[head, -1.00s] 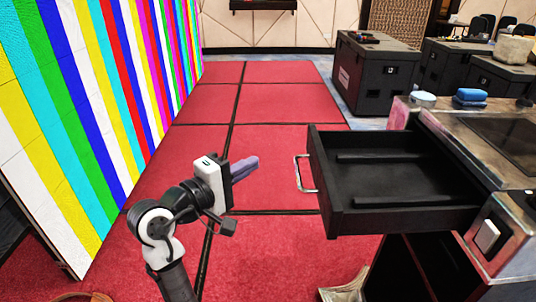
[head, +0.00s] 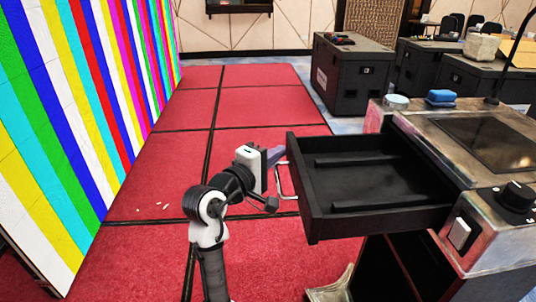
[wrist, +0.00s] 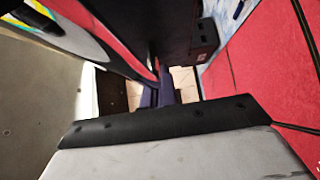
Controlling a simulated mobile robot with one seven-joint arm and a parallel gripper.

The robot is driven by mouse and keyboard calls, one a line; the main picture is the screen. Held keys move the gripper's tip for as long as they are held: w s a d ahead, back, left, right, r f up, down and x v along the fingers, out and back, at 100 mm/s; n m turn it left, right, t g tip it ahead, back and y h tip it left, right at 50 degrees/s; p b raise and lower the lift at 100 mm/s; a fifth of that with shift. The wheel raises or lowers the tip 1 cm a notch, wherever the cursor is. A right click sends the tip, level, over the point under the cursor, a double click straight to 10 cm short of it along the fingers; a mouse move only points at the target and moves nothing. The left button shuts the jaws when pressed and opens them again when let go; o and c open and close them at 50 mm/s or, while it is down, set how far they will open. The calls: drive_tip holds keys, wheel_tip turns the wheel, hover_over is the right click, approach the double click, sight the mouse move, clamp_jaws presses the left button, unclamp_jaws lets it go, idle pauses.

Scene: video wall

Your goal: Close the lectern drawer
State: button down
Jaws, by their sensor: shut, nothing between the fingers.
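The lectern (head: 472,118) stands at the right in the head view. Its black drawer (head: 385,207) is pulled open toward the left, and its inside looks empty. A pale metal handle (head: 282,185) sticks out from the drawer's front face. My gripper (head: 277,155) is shut and empty, just left of the drawer front near the handle's far end. I cannot tell whether it touches the handle or the drawer. In the wrist view, the purple fingers (wrist: 156,95) are together, and a dark surface, perhaps the drawer, lies close beside them.
A striped video wall (head: 80,120) stands along the left. Red floor panels (head: 170,160) leave free room between it and the lectern. Black cases (head: 350,78) stand behind. A blue sponge (head: 440,97) and a round white item (head: 396,102) sit on the lectern's far edge.

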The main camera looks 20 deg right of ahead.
drive_tip(key=p, duration=1.2)
approach(387, 141)
drive_tip(key=w+d, duration=0.2)
drive_tip(key=w, duration=0.1)
drive_tip(key=shift+d+r, duration=0.3)
drive_tip(key=shift+s+d+f, duration=0.1)
drive_tip(key=shift+s+d, duration=0.15)
drive_tip(key=shift+d, duration=0.4)
drive_tip(key=shift+s+d, duration=0.1)
drive_tip(key=shift+f, duration=0.1)
